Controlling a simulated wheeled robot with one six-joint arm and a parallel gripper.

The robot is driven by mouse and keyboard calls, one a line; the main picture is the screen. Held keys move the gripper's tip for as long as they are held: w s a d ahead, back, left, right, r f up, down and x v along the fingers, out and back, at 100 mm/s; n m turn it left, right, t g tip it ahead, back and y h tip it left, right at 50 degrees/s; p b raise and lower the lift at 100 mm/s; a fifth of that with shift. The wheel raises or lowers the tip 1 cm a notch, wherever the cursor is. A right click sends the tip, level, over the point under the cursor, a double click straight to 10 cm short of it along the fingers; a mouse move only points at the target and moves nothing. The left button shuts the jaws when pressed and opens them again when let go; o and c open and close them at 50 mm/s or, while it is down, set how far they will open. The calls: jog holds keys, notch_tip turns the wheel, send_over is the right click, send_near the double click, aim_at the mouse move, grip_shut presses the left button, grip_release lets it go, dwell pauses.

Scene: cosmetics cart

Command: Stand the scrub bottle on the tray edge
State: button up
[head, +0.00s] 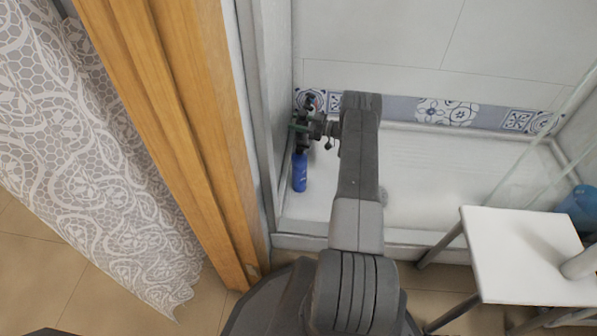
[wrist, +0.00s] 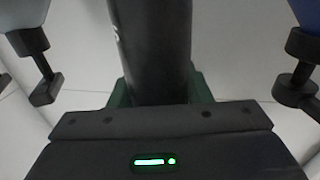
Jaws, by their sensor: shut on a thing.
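My gripper (head: 301,129) is at the left end of the shower tray (head: 420,185), close to the shower's left wall. In the wrist view a dark cylinder with a small pale mark, apparently the scrub bottle (wrist: 152,50), stands between green parts of my gripper (wrist: 160,95), which is shut on it. In the head view the held bottle is small and hard to separate from the dark gripper. I cannot tell whether its base touches a surface. The tray's white front edge (head: 300,226) runs along the near side.
A blue bottle (head: 299,172) is just below my gripper in the head view. A white stool (head: 520,250) stands at the right, with a blue container (head: 578,210) beside it. A wooden door frame (head: 185,110) and patterned curtain (head: 80,150) are left. The tray's middle is clear.

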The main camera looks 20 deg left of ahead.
notch_tip(320, 180, down, 15)
jog(key=b, duration=0.5)
jog(key=shift+f, duration=0.2)
jog(key=shift+f, duration=0.15)
jog(key=o, duration=1.2)
jog(key=d+p, duration=0.1)
jog(key=d, duration=0.6)
jog(key=shift+w+d, duration=0.25)
